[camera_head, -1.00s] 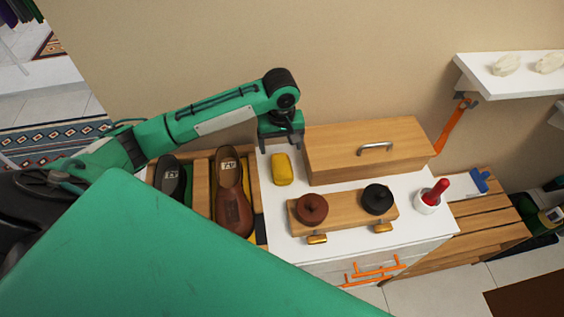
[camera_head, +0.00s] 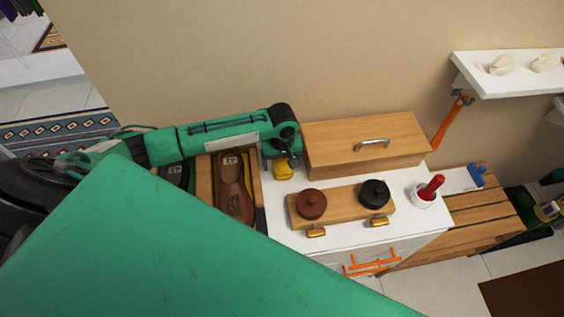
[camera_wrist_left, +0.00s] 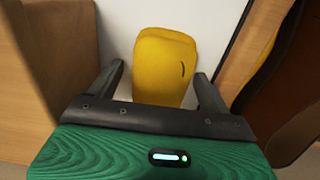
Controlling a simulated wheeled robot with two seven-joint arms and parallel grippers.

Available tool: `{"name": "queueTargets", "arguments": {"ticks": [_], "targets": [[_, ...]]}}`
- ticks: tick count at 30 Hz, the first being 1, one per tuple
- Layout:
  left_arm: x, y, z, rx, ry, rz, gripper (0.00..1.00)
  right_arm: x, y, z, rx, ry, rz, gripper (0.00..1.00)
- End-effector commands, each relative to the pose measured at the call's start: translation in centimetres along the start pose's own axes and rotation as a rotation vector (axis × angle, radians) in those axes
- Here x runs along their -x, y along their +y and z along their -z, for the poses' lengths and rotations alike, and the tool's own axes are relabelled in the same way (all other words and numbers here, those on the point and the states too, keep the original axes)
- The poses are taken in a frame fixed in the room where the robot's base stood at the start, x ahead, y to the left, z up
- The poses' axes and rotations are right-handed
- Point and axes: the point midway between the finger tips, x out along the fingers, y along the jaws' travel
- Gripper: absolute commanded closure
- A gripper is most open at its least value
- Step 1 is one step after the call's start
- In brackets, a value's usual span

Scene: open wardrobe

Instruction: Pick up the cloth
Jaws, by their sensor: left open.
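The cloth (camera_head: 283,173) is a yellow, rounded, folded piece on the white cabinet top, left of the wooden box. In the head view my left gripper (camera_head: 283,160) is over it and hides its far part. In the left wrist view the cloth (camera_wrist_left: 165,62) lies ahead of and between the two dark fingers of my left gripper (camera_wrist_left: 160,78). The fingers are spread, with a gap on each side of the cloth. My right gripper is not in view.
A wooden box with a handle (camera_head: 350,145) stands close right of the gripper. A wooden stand (camera_head: 342,208) with two round tins is in front. Brown shoes (camera_head: 233,190) sit in a wooden rack at left. A white cup (camera_head: 423,196) holds a red-handled item.

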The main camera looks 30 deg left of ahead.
Motion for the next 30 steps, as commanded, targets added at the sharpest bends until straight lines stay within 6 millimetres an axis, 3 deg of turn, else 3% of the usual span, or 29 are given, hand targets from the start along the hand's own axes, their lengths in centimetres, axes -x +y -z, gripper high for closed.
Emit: {"name": "queueTargets", "arguments": {"ticks": [2,9,22,26,30], "targets": [[0.0,0.0,0.0,0.0,0.0,0.0,0.23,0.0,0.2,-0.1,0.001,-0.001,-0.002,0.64],[0.0,0.0,0.0,0.0,0.0,0.0,0.68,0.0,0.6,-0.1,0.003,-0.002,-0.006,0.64],[1.0,0.0,0.1,0.0,0.0,0.0,0.68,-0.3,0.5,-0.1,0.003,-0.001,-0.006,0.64],[2.9,0.1,0.1,-0.002,0.003,-0.003,0.68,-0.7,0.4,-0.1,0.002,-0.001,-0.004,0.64],[6.5,0.1,0.1,-0.001,0.005,-0.005,0.68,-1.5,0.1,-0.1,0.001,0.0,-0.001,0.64]]}}
